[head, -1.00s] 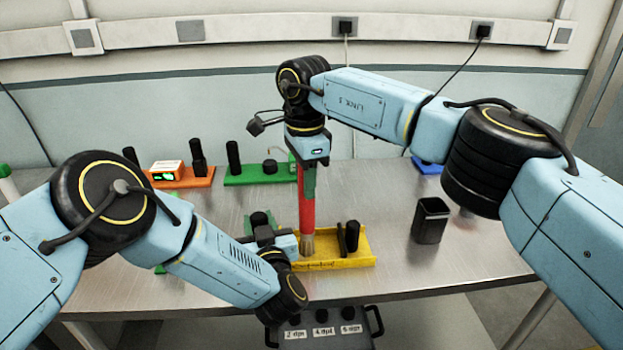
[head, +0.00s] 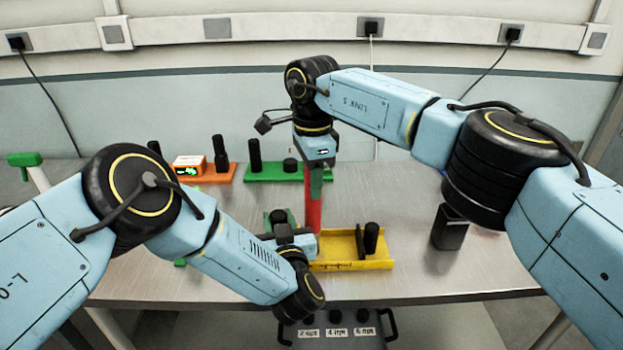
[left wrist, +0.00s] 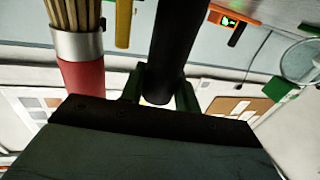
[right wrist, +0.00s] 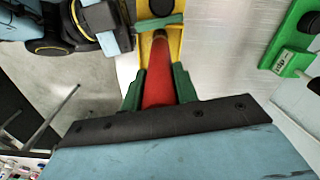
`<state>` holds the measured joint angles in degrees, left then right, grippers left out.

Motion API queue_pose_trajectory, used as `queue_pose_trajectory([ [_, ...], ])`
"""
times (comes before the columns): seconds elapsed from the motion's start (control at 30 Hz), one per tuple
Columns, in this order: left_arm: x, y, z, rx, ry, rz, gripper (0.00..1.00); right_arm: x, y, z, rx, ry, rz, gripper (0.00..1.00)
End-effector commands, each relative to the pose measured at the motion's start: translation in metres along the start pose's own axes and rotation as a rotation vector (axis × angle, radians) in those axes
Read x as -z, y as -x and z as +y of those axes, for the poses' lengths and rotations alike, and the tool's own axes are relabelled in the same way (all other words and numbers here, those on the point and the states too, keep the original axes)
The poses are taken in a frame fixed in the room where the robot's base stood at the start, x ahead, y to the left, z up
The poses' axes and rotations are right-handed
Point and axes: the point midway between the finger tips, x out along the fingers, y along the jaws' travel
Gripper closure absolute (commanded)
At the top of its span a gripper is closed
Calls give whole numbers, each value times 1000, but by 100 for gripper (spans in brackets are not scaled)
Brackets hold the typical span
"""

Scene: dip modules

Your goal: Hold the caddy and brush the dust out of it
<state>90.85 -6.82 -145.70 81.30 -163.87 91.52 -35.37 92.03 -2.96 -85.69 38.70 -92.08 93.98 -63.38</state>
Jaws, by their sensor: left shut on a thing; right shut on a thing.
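The yellow caddy (head: 345,264) lies on the table below my right gripper, with a black post (head: 371,238) and a thin dark upright piece inside. My left gripper (left wrist: 155,88) reaches the caddy's left end; its green fingers are shut on a black cylindrical post (left wrist: 172,45). Its fingertips are hidden in the head view. My right gripper (head: 315,182) is shut on the red brush (head: 313,213), held upright with bristles down at the caddy's left part. The bristles (left wrist: 75,17) show in the left wrist view; the head view hides them. I cannot make out any dust.
A black cup (head: 450,228) stands to the right. Behind are an orange module (head: 205,178) and a green module (head: 260,178), both with black posts. A green-topped white object (head: 30,168) is at far left. Bare table lies right of the caddy.

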Motion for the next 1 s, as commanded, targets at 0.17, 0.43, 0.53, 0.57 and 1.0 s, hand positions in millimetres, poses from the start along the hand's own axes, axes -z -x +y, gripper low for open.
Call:
queue_pose_trajectory([
  [0.17,1,0,0,0,1,2,100,13,-1,4,-5,-3,4,100],
  [0.43,1,0,0,0,1,2,100,20,0,6,-5,-3,4,100],
  [0.53,1,0,0,1,1,2,100,27,1,8,-4,-3,3,100],
  [0.57,1,0,0,1,1,2,100,28,1,8,-4,-3,3,100],
  [1.0,1,0,0,1,1,2,100,46,1,13,-3,-3,2,100],
])
